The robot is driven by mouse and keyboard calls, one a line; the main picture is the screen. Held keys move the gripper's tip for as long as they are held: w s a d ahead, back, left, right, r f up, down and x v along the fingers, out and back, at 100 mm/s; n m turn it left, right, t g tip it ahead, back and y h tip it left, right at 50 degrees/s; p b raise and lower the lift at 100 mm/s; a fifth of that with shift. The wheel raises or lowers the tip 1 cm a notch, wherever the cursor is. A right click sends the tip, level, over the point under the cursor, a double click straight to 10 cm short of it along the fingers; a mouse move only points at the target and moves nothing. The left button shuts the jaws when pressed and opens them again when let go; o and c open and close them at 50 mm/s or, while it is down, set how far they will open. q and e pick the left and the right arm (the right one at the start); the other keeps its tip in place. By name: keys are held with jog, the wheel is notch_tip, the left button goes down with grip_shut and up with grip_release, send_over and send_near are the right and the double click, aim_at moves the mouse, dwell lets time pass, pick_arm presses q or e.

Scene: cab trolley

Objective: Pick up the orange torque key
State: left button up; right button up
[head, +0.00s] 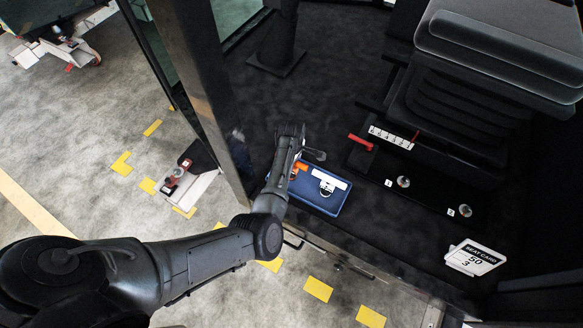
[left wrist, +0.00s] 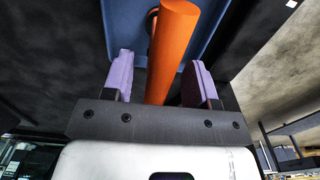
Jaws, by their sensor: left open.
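The orange torque key (head: 301,166) lies in a blue tray on the dark cab floor, partly hidden by my left arm in the head view. In the left wrist view the orange torque key (left wrist: 172,50) runs lengthwise between the two purple fingers of my left gripper (left wrist: 160,80). The fingers are open, with a gap on either side of the key. In the head view my left gripper (head: 305,153) is over the tray's far left part. My right gripper is not in view.
The blue tray (head: 327,205) also holds a white-and-black tool (head: 327,182). To its right are a red handle (head: 360,142), two numbered knobs (head: 403,182) and a seat (head: 480,90). A seat card (head: 474,258) stands at lower right. A dark pillar (head: 205,80) rises left of the tray.

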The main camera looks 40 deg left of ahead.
pick_arm(q)
grip_shut()
dwell(0.3)
jog(key=shift+r, duration=0.1)
